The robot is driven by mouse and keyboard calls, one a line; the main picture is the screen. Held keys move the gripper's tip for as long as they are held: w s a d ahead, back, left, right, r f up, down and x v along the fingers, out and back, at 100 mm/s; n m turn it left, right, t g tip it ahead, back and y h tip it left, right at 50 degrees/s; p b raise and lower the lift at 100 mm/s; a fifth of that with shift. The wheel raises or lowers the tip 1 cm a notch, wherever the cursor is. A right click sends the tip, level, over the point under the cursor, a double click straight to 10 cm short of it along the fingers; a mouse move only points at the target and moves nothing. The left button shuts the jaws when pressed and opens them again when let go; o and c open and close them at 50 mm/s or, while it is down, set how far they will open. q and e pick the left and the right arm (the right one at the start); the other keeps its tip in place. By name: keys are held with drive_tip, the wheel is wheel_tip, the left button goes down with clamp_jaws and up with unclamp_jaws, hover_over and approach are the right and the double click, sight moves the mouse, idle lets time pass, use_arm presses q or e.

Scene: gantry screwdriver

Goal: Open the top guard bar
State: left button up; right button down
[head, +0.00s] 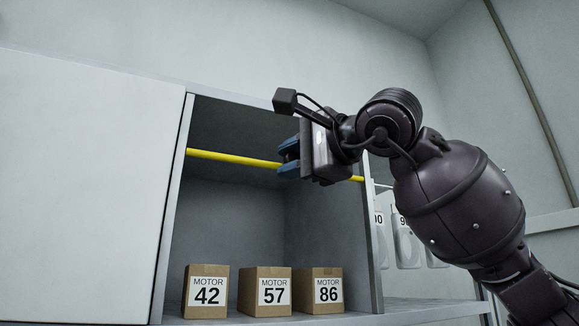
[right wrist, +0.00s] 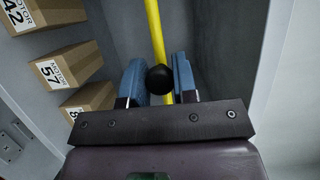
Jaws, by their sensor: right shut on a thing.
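The top guard bar (head: 235,159) is a yellow rod running across the upper front of the open cabinet bay. It also shows in the right wrist view (right wrist: 154,30). A round black knob (right wrist: 160,79) shows on the bar between the fingers in that view. My right gripper (head: 289,158) is shut on the guard bar, its blue fingers on either side of it. The gripper body hides part of the bar; a short yellow piece shows to its right. My left gripper is not in view.
Boxes marked MOTOR 42 (head: 206,293), 57 (head: 265,293) and 86 (head: 319,292) stand on the shelf below the bar. A white panel (head: 85,190) covers the left side. Numbered white items (head: 405,240) hang to the right of the bay.

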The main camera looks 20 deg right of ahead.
drive_tip(key=c, duration=1)
unclamp_jaws()
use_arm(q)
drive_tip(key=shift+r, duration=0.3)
use_arm(e)
drive_tip(key=shift+o, duration=0.5)
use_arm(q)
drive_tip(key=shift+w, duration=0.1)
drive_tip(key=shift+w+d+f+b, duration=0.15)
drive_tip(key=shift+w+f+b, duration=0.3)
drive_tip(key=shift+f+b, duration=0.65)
use_arm(e)
drive_tip(key=v, duration=1.1)
drive_tip(key=shift+b, duration=0.3)
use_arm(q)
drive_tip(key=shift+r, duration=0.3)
